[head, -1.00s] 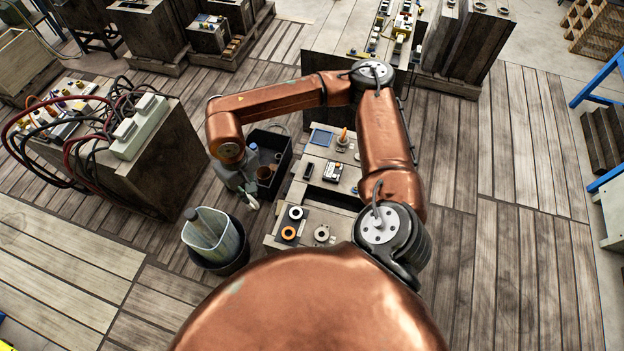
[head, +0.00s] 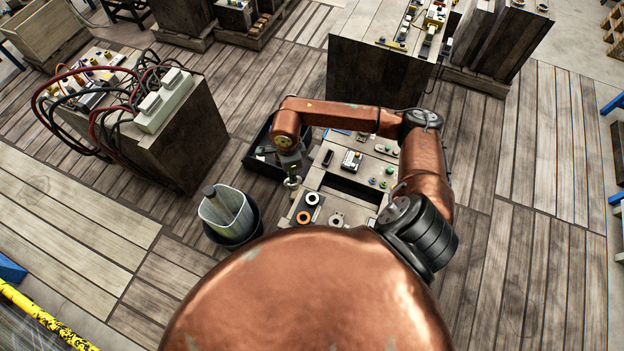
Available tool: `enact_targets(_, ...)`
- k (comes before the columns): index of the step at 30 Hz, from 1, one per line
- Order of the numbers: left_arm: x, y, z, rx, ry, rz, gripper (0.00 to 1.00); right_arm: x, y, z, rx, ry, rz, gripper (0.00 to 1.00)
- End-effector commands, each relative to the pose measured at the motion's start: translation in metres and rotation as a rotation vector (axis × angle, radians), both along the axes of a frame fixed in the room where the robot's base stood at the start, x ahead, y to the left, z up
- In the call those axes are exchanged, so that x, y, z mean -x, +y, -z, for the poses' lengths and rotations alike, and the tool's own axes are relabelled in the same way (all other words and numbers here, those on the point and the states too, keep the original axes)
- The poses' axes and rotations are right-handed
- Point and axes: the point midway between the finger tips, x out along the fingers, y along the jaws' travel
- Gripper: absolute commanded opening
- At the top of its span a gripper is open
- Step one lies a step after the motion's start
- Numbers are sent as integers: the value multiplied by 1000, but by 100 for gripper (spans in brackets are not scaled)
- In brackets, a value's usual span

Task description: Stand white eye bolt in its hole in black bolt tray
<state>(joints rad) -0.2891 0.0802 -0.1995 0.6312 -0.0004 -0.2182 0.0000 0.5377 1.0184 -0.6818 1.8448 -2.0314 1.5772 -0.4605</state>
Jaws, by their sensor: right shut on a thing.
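My right gripper (head: 291,165) reaches in over the left edge of the grey workbench top and points down. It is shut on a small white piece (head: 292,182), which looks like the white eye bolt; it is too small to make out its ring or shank. A dark flat plate (head: 295,211), perhaps the black bolt tray, lies just below and right of the gripper on the bench. It bears a white ring and an orange ring; I cannot make out its holes. The held piece appears apart from the plate. My left gripper is not in view.
The bench (head: 318,180) has a dark slot and several small parts. A black bin (head: 250,163) stands left of it, partly behind my arm. A bucket (head: 245,233) stands on the floor at lower left. A cabled block (head: 190,145) stands farther left. Floor at right is clear.

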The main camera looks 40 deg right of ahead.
Motion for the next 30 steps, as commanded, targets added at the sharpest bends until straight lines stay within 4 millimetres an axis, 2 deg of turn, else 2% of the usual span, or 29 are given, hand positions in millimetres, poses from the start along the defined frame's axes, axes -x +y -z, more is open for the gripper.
enact_targets(6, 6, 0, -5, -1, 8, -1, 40, 17, -33, 38, 0, 4, 511, 0)
enact_targets(12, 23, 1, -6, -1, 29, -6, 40, 28, -55, 60, 0, 1, 818, 0)
enact_targets(18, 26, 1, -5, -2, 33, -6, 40, 32, -63, 68, -1, -2, 918, 0)
enact_targets(23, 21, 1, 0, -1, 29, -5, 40, 32, -62, 75, -1, -2, 920, 0)
enact_targets(30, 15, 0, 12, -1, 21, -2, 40, 32, -62, 93, -1, -1, 919, 0)
